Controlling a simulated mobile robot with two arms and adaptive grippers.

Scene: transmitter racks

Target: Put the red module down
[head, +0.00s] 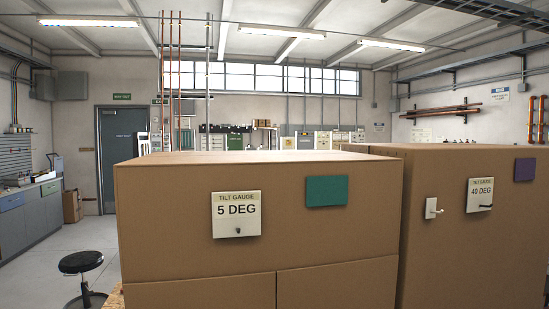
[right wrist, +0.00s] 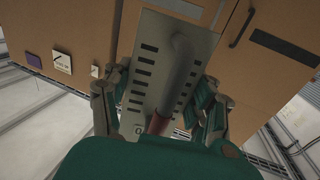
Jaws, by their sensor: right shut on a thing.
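The module shows a pale grey face with rows of dark slots. The handle is grey, with a red part (right wrist: 160,124) at its lower end. The module is in front of a brown cabinet; whether it touches the cabinet cannot be told. The head view shows neither gripper nor the module. My left gripper is not in view.
Two brown cabinets stand close ahead, a left one (head: 190,271) with a 5 DEG gauge (head: 236,214) and a right one (head: 440,240) with a 40 DEG gauge (head: 480,195).

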